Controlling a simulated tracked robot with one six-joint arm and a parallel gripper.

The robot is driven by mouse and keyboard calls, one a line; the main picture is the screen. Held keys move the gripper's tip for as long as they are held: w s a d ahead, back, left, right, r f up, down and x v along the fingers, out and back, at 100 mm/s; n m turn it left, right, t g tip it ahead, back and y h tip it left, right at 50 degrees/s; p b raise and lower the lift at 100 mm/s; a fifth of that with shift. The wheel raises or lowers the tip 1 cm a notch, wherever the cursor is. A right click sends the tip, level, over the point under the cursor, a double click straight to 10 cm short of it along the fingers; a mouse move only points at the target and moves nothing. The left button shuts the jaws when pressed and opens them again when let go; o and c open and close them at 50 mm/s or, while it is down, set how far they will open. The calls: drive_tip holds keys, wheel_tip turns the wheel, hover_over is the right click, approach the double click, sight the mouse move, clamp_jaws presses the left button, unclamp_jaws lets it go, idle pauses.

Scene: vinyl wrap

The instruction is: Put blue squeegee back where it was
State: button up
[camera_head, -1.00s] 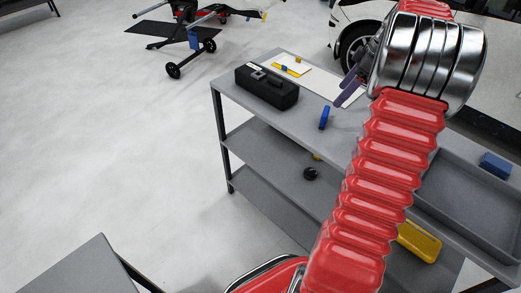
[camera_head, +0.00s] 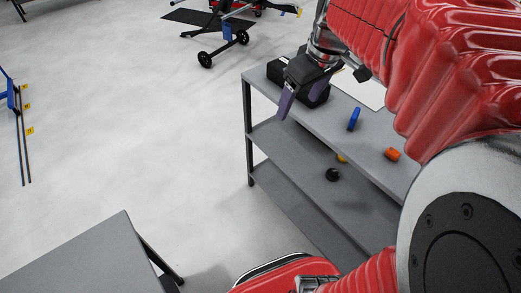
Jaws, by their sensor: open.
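A blue object (camera_head: 353,119) stands on the top of the grey shelf table (camera_head: 325,122). It is small in the picture, and I cannot tell for sure that it is the squeegee. My gripper (camera_head: 303,92) has purple fingers that are apart, with nothing seen between them. It is over the left end of the table, in front of the black toolbox (camera_head: 318,98) in the picture, left of the blue object and apart from it. My red arm hides the right part of the table.
An orange item (camera_head: 392,154) lies on the table top. A white sheet (camera_head: 367,92) lies behind, partly hidden. A black round item (camera_head: 332,174) and a yellow one (camera_head: 342,158) are lower down. A grey table corner (camera_head: 95,255) is front left. The floor between is clear.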

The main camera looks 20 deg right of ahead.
drive_tip(key=s+a+f+m+t, duration=0.2)
drive_tip(key=s+a+f+m, duration=0.1)
drive_tip(key=s+a, duration=0.9)
drive_tip(key=shift+a+f, duration=0.45)
drive_tip(key=shift+a, duration=0.25)
